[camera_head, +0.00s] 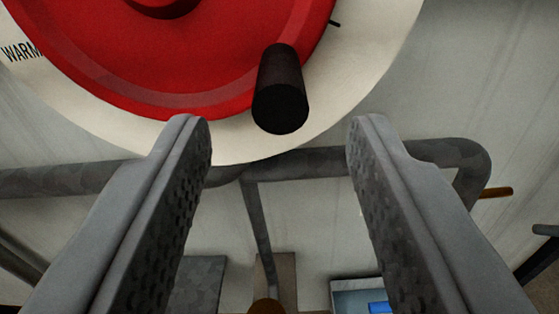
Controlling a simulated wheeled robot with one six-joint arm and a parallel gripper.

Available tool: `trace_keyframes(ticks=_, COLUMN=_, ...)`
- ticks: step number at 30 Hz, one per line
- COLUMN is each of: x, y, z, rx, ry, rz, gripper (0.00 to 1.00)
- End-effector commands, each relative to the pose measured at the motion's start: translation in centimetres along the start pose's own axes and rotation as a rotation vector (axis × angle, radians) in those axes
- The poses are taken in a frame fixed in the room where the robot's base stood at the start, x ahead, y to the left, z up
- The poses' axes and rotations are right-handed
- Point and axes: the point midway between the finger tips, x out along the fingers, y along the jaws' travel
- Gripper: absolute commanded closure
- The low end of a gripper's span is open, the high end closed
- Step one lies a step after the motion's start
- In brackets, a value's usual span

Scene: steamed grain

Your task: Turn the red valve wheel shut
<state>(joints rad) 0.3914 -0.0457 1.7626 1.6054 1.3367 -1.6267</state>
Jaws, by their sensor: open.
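The red valve wheel (130,60) fills the upper left and is cut off by the top edge of the view. A black handle (280,90) sticks out from its lower right rim towards me. A cream dial plate (370,70) lies behind the wheel, with the letters "WARM" at its left and a small black mark near the wheel's right rim. My gripper (280,140) is open and empty, with one finger on each side of the view. The handle appears between and slightly above the fingertips; I cannot tell how far it is in depth.
Grey pipes (70,180) run across behind the fingers, with a vertical pipe (258,225) going down from them. A brown-tipped rod (496,192) shows at the right. A blue and white item (362,297) is partly hidden low behind the right finger.

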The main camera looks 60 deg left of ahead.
Motion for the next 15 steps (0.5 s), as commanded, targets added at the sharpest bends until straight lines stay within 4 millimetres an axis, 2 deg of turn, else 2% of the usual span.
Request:
trace_keyframes(ticks=6, x=-4.0, y=0.1, z=0.0, rx=0.001, ry=0.000, rz=0.003, gripper=0.57)
trace_keyframes(ticks=15, x=-8.7, y=0.1, z=0.0, rx=0.001, ry=0.001, rz=0.003, gripper=0.57)
